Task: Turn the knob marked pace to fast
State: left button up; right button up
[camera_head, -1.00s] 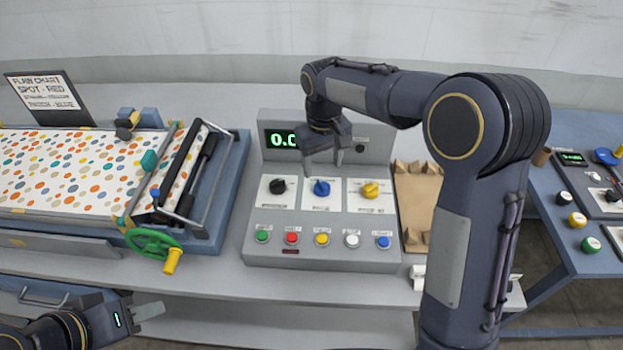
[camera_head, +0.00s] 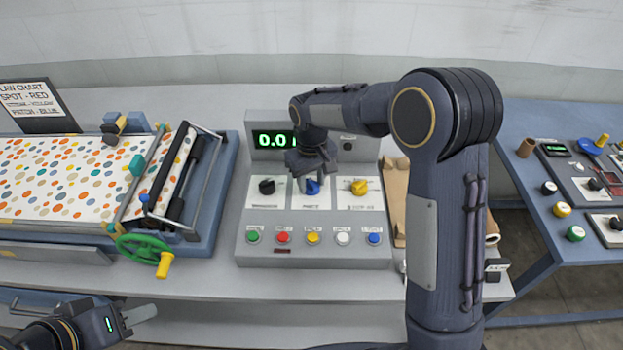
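The grey control panel (camera_head: 244,232) stands in the middle of the table. It has three knobs in a row: black (camera_head: 267,187), blue (camera_head: 312,188) and yellow (camera_head: 359,187). The labels under them are too small to read surely; the one under the blue knob may say pace. My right gripper (camera_head: 311,179) points down right over the blue knob and partly hides it. I cannot tell whether its fingers touch the knob or how far apart they are. My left gripper (camera_head: 140,315) is low at the left, away from the panel; its finger gap is unclear.
A green display (camera_head: 272,139) on the panel is partly hidden by my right arm. Several coloured buttons line the panel front. Left is a press with spotted cloth (camera_head: 60,175) and a green handwheel (camera_head: 143,248). A blue side table (camera_head: 530,185) stands right.

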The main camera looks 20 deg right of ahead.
jog(key=shift+c, duration=1.4)
jog(key=m, duration=0.4)
jog(key=shift+m, duration=0.4)
jog(key=m, duration=0.3)
jog(key=shift+m, duration=2)
jog(key=o, duration=1)
